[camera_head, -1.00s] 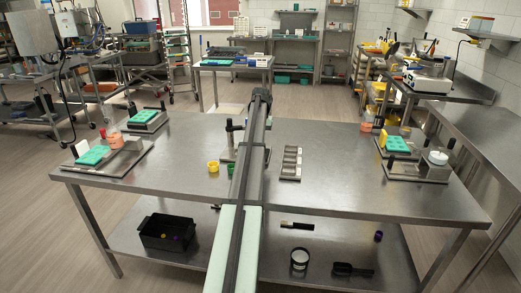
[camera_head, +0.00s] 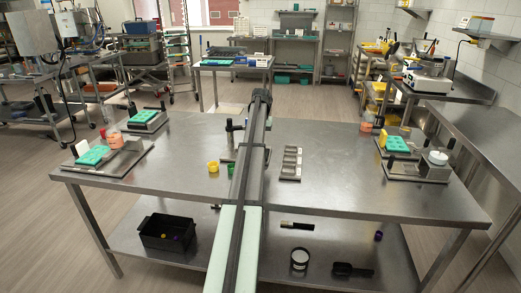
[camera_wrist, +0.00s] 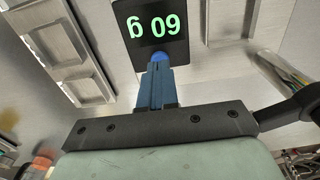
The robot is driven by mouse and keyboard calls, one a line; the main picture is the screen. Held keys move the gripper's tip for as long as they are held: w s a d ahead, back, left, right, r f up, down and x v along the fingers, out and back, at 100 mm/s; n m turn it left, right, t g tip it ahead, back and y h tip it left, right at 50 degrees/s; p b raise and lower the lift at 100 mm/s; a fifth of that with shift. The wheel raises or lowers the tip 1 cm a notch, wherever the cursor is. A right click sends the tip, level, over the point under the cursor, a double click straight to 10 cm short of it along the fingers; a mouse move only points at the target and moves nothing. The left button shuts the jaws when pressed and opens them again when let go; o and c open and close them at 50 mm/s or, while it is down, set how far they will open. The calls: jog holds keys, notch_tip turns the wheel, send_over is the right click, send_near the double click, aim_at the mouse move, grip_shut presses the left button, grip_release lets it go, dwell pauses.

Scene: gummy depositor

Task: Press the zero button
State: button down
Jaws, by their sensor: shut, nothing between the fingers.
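A round blue button (camera_wrist: 158,56) sits at the display's near edge, partly hidden by my fingertips. My gripper (camera_wrist: 157,66) has its blue fingers shut together with nothing between them. The fingertips overlap the button in the picture; I cannot tell whether they touch it or press it. In the head view my arm covers the middle of the table, and the gripper and the display cannot be made out there.
A grey compartment tray (camera_head: 291,163) lies right of my arm on the steel table (camera_head: 340,185). Green moulds (camera_head: 93,156) sit on stations at both table ends.

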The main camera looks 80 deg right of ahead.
jog(key=shift+f, duration=0.85)
jog(key=shift+r, duration=3.05)
